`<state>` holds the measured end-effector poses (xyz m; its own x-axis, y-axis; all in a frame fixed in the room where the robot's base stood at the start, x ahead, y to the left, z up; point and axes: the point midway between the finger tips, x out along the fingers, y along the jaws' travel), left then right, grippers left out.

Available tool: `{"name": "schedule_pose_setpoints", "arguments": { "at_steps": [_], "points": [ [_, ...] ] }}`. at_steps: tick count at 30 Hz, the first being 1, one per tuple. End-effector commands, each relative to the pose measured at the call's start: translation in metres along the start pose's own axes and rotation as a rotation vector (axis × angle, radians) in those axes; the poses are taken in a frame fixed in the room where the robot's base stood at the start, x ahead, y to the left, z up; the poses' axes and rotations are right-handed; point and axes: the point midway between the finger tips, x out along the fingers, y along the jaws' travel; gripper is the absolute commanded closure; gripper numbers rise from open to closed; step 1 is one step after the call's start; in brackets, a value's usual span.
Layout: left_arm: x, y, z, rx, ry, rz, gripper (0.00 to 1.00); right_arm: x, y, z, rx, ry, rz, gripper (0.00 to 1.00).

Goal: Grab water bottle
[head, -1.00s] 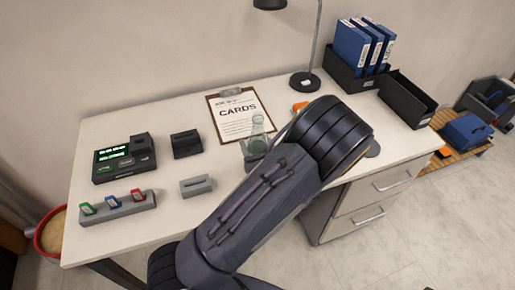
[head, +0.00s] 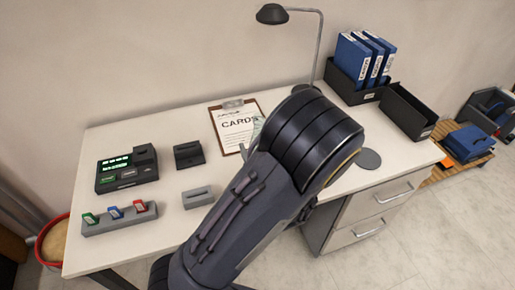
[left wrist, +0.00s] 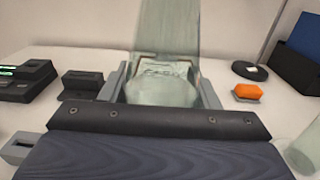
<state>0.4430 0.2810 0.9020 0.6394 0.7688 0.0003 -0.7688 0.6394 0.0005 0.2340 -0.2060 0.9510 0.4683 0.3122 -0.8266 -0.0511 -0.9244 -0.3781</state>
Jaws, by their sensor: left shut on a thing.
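The water bottle (left wrist: 165,35) is pale green and see-through. In the left wrist view it stands up between the fingers of my left gripper (left wrist: 162,88), which is shut on it. The bottle's top runs out of that picture. My right gripper is in neither view.
A clipboard marked CARDS (head: 236,125) lies on the white desk (head: 120,212). A lamp (head: 273,14), blue binders (head: 352,56) and black trays (head: 408,112) stand to the right. A lit device (head: 127,168) and card holders stand at left.

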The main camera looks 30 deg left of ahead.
Motion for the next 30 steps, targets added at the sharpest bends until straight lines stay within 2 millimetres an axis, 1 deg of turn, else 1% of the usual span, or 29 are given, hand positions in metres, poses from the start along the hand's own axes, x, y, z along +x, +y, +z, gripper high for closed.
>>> {"name": "schedule_pose_setpoints", "arguments": {
  "at_steps": [1,10,21,30],
  "points": [
    [-0.004,0.001,0.008,-0.005,-0.002,-0.002,0.87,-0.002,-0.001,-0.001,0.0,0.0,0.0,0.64],
    [-0.026,0.013,0.038,-0.005,-0.001,-0.002,0.87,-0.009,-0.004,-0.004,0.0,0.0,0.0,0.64],
    [-0.064,0.031,0.054,-0.002,-0.002,-0.003,0.87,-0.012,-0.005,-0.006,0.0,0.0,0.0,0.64],
    [-0.086,0.043,0.065,-0.001,-0.001,-0.002,0.87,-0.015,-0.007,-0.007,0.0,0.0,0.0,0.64]
  ]
}}
